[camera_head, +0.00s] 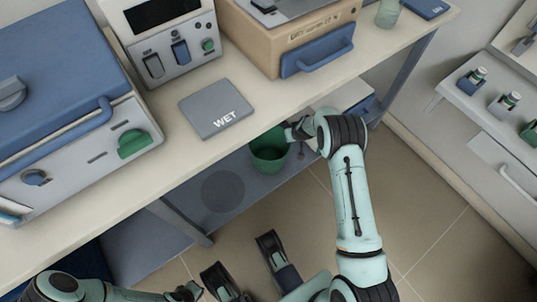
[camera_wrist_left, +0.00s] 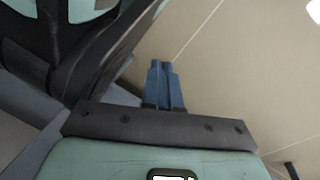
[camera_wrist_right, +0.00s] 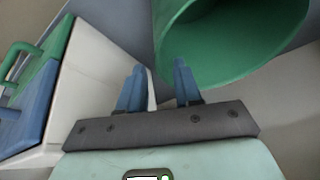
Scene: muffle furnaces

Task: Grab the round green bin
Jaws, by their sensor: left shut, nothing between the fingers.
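The round green bin (camera_head: 269,154) stands on the lower shelf under the bench, its open top showing. In the right wrist view the bin (camera_wrist_right: 235,45) fills the upper right, with its near wall behind the right-hand finger. My right gripper (camera_wrist_right: 158,72) is open at the bin's rim; I cannot tell whether it touches. In the head view its fingers are partly hidden beside the bin. My left gripper (camera_wrist_left: 163,68) is shut and empty over the floor, away from the bin. In the head view the left arm is at the lower left.
The bench top (camera_head: 170,178) overhangs the blue lower shelf (camera_head: 180,220), which has a dark round mark (camera_head: 222,191). A white box with blue and green parts (camera_wrist_right: 85,75) stands close left of the right gripper. A grey WET pad (camera_head: 218,108) and furnaces sit above.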

